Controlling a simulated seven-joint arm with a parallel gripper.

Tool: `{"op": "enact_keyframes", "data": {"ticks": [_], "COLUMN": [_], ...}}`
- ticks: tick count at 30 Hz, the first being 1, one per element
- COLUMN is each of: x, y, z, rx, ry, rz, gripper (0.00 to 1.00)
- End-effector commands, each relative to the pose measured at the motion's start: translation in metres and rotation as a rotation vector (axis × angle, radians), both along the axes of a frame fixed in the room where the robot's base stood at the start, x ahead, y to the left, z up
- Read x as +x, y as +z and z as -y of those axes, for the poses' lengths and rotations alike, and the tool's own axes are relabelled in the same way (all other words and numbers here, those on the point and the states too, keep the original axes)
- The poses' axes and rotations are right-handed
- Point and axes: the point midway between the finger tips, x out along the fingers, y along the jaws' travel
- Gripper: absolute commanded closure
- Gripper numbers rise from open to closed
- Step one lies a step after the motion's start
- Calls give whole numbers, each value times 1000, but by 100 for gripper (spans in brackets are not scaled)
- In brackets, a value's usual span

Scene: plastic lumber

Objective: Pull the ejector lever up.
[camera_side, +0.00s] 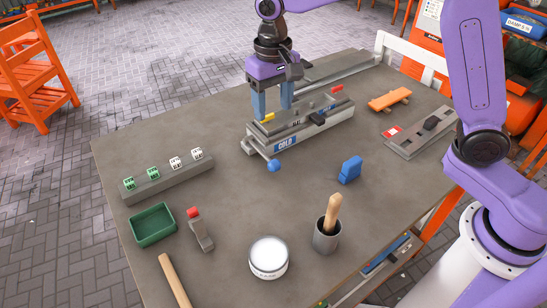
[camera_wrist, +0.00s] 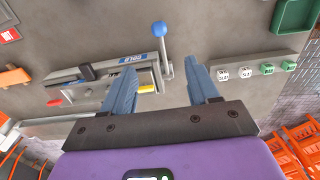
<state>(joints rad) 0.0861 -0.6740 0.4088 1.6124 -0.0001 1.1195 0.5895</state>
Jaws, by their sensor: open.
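The grey mold (camera_side: 300,125) with a blue label stands on the table; it also shows in the wrist view (camera_wrist: 110,72). At its near left end in the side view is a lever with a blue ball knob (camera_side: 273,165), which looks like the ejector lever; the ball hangs low, close to the tabletop. The lever shows in the wrist view (camera_wrist: 159,29) too, its rod running between my two fingertips as seen there. My gripper (camera_side: 273,112) is open and empty, pointing down over the lever end of the mold. In the wrist view the blue fingers (camera_wrist: 162,68) are apart. Contact is unclear.
The mold also has a yellow tab (camera_side: 267,118), a red tab (camera_side: 337,88) and a black handle (camera_side: 317,118). A blue block (camera_side: 350,169), a grey cup (camera_side: 327,238) and a rail (camera_side: 165,183) with white and green cubes stand nearby. Bare table lies around the ball.

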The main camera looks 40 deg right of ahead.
Motion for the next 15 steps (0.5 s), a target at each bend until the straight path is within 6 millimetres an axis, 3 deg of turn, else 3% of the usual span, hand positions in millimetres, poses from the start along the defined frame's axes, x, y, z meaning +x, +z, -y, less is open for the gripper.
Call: {"op": "enact_keyframes", "data": {"ticks": [15], "x": [-2], "y": [-94], "z": [1], "rx": [-4], "ry": [1], "rz": [-6], "gripper": [40]}}
